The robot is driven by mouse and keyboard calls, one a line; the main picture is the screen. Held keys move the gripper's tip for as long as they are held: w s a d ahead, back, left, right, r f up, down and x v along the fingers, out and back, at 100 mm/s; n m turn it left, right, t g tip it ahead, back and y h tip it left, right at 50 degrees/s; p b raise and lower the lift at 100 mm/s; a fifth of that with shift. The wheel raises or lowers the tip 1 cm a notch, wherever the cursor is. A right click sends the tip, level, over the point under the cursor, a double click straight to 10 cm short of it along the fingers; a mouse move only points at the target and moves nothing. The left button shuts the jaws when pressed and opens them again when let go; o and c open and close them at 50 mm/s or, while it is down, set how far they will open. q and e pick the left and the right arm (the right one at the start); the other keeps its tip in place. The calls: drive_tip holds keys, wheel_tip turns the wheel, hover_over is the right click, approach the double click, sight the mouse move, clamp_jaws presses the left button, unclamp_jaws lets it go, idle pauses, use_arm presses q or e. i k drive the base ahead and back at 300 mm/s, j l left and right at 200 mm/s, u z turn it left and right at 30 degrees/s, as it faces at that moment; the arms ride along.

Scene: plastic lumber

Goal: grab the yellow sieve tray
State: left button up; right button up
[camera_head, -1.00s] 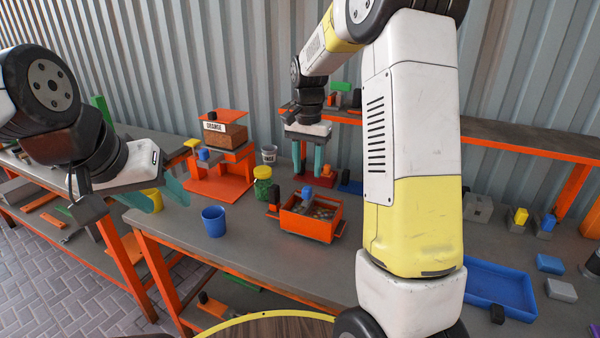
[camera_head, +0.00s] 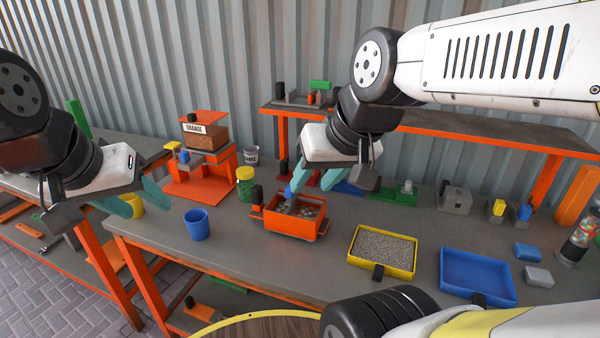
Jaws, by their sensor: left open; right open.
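The yellow sieve tray (camera_head: 357,257) lies on the workbench right of the middle. It has a yellow rim, a grey speckled bed and a dark handle block at its front. My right gripper (camera_head: 322,187) is open with teal fingers, above and behind the orange box, to the left of the tray and apart from it. My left gripper (camera_head: 142,203) is open and empty at the left, near the bench's left edge and far from the tray.
The orange box (camera_head: 290,226) stands left of the tray, a blue tray (camera_head: 478,276) to its right. A blue cup (camera_head: 196,225), a green jar (camera_head: 245,184) and an orange stand (camera_head: 200,189) are further left. Bare bench lies between box and tray. My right arm link crosses the bottom right.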

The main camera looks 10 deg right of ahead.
sight(381, 251)
drive_tip(key=z, duration=1.45)
drive_tip(key=k+j+z, duration=0.15)
drive_tip(key=j+z, duration=0.15)
drive_tip(key=j, duration=0.15)
drive_tip(key=k, duration=0.05)
